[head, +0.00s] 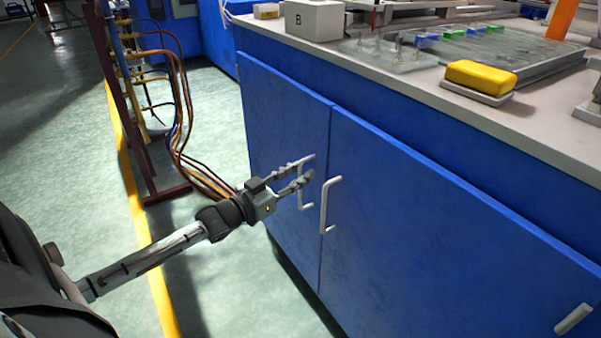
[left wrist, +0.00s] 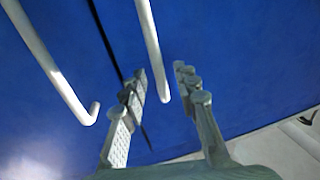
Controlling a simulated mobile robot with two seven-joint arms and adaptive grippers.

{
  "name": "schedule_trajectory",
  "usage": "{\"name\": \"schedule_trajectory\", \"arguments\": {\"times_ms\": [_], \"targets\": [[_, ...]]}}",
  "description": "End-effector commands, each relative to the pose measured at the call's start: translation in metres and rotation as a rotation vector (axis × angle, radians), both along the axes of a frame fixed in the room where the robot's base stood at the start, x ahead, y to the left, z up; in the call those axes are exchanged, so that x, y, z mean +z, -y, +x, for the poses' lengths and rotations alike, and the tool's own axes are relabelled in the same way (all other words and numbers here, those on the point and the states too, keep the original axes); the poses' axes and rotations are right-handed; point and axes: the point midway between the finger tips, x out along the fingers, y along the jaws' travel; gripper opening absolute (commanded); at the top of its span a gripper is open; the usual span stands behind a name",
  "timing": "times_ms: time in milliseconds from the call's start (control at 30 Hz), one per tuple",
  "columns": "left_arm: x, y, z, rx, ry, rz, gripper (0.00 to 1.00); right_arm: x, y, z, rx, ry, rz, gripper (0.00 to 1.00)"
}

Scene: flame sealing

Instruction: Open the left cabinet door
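The left cabinet door (head: 285,120) is blue and closed, flush with the right door (head: 420,220). Its pale bar handle (head: 303,195) is upright near the seam between the doors. My left gripper (head: 307,171) is at this handle with its fingers apart. In the left wrist view the left gripper (left wrist: 160,74) has one finger on each side of the handle's lower picture end (left wrist: 152,45), with gaps visible. I cannot tell whether either finger touches it. My right gripper is not in view.
The right door's handle (head: 325,205) stands close beside the left one, and shows in the wrist view (left wrist: 50,65). Above is a worktop with a white box (head: 314,20) and a yellow sponge (head: 480,76). A rack with hoses (head: 125,100) stands left; the floor between is clear.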

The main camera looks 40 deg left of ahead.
Motion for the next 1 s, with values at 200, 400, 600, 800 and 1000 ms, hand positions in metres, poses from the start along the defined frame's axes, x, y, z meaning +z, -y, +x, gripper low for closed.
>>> {"name": "schedule_trajectory", "arguments": {"times_ms": [200,400,600,800,1000], "targets": [[-0.0003,0.0022,0.0105,0.000,-0.001,0.000,0.30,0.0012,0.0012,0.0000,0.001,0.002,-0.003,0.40],[-0.0005,0.0022,0.0103,0.001,-0.002,0.000,0.30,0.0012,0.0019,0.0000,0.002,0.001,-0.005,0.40],[-0.0004,0.0021,0.0102,0.001,-0.002,0.000,0.05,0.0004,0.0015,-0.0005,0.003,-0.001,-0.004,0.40],[-0.0004,0.0022,0.0101,0.000,-0.002,0.000,0.00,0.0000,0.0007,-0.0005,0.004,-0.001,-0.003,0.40],[-0.0004,0.0024,0.0100,0.000,-0.001,0.000,0.00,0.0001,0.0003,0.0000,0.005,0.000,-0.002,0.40]]}}
